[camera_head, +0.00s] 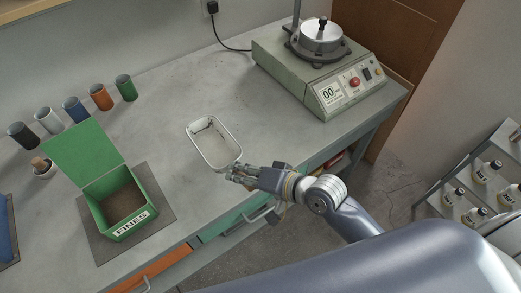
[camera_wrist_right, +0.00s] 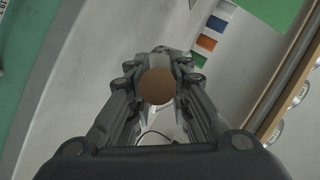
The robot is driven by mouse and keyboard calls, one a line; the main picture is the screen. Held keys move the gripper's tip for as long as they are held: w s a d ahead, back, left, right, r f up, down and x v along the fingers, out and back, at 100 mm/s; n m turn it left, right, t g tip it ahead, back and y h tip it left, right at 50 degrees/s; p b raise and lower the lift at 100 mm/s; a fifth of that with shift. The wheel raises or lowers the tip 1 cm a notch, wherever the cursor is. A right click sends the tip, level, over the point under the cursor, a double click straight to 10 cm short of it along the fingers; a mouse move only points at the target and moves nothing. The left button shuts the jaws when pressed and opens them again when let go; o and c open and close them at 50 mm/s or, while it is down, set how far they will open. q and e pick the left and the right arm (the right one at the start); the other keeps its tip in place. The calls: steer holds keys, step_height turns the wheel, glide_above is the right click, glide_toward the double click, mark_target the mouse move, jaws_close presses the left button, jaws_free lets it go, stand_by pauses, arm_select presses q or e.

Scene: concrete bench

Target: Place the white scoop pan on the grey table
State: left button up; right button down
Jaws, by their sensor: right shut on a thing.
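The white scoop pan (camera_head: 213,166) is an open rectangular tray with rounded corners over the front middle of the grey table (camera_head: 185,95). My right gripper (camera_head: 238,174) is at the pan's near right end, shut on it. In the right wrist view, a round brown end (camera_wrist_right: 157,86) sits between the fingers of the right gripper (camera_wrist_right: 155,75); it looks like the end of the pan's handle. The pan's inside looks empty apart from dark marks near its far end. I cannot tell whether its underside touches the table. My left gripper is not in view.
An open green box marked FINES (camera_head: 120,222) stands on a dark mat (camera_head: 160,208) at left. Several coloured cups (camera_head: 75,108) line the back left. A shaker machine (camera_head: 318,70) stands at back right. Table around the pan is clear. A bottle rack (camera_head: 478,190) is at right.

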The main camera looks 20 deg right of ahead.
steer(key=w+d, duration=0.2)
steer(key=d, duration=0.1)
steer(key=w+d, duration=0.3)
steer(key=w+d+f, duration=0.1)
steer(key=w+d, duration=0.1)
steer(key=d, duration=0.1)
steer(key=shift+w+d, duration=0.3)
steer(key=shift+f, duration=1.75)
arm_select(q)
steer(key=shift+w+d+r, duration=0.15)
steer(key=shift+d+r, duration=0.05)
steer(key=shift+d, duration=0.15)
arm_select(e)
steer(key=c, duration=1.5)
jaws_free()
steer(key=shift+o, duration=0.2)
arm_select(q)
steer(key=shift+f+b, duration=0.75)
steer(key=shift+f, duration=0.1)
arm_select(e)
steer(key=v, duration=1.2)
